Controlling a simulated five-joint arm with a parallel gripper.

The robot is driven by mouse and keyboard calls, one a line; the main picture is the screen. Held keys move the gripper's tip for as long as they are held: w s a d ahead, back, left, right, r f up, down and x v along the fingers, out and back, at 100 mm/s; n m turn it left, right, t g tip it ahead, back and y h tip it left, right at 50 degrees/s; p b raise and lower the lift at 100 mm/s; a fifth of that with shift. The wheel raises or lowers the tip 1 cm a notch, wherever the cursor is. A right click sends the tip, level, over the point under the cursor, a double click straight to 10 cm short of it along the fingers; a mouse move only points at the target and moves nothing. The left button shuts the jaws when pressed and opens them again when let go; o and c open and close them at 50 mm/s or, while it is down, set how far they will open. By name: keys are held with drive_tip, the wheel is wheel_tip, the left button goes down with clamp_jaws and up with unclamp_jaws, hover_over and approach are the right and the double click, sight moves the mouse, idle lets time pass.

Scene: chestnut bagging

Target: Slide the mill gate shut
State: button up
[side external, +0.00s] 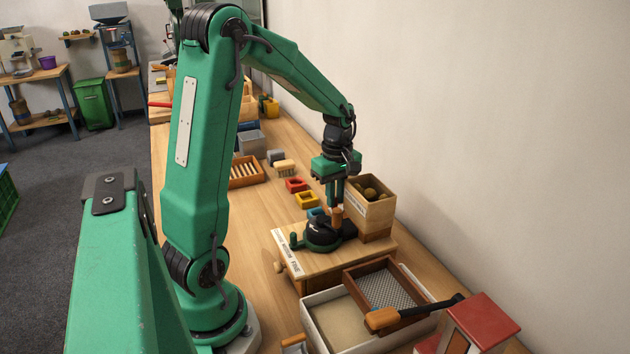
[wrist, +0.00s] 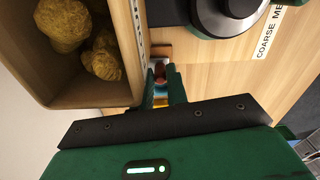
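The mill has an open wooden box hopper (side external: 370,208) holding brown chestnuts, a black round grinder part (side external: 322,234) and a wooden base (side external: 345,262). The hopper (wrist: 125,92) fills the left of the wrist view. An upright wooden knob (side external: 336,219) stands beside the hopper; a small reddish-brown piece (wrist: 159,73), seemingly this knob, shows between my fingertips in the wrist view. My gripper (side external: 335,200) points down just above or around the knob. Its fingers (wrist: 161,86) are apart; contact with the knob is not clear. The gate plate is mostly hidden.
A tray with a framed sieve (side external: 388,290) stands in front of the mill. The wall is close on the right.

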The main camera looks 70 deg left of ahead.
drive_tip(key=o, duration=0.4)
drive_tip(key=shift+d, duration=0.1)
drive_tip(key=shift+r, duration=3.95)
